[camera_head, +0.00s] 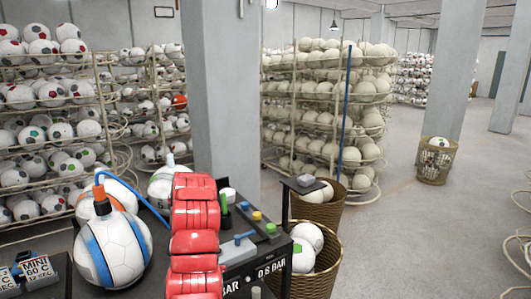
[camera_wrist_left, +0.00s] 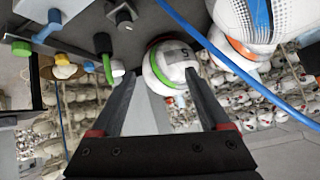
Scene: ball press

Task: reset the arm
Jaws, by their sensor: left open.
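My red arm (camera_head: 195,235) reaches up over the black press table in the head view and covers part of it. Its gripper is not clearly visible there. In the left wrist view my left gripper (camera_wrist_left: 162,75) has its two dark fingers spread apart. My right gripper is in neither view.
A white and blue ball (camera_head: 113,245) with an orange-based blue hose (camera_head: 135,188) sits on the table. The control panel (camera_head: 250,245) has coloured knobs. Baskets of balls (camera_head: 318,210) stand to its right, with a pillar (camera_head: 222,90) behind. The floor at right (camera_head: 420,240) is largely clear.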

